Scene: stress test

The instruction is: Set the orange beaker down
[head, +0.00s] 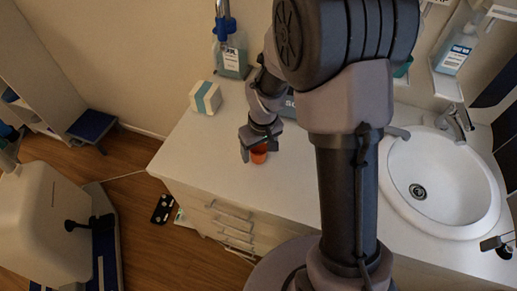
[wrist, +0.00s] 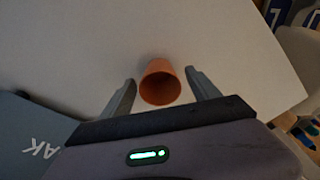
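The orange beaker (head: 259,156) is at the white counter's front edge area in the head view, just under my gripper (head: 262,143). In the wrist view the beaker (wrist: 160,80) has its open rim towards the camera and looks upright on the counter. The two fingers of my gripper (wrist: 160,84) are spread on either side of it, with a narrow gap showing on each side. My gripper looks open around the beaker. The beaker's base is hidden, so its contact with the counter cannot be seen directly.
The white counter (head: 200,150) is clear around the beaker. A white and blue box (head: 205,98) stands at its back left corner. A sink (head: 440,185) is on the right. The counter's front edge drops to drawers.

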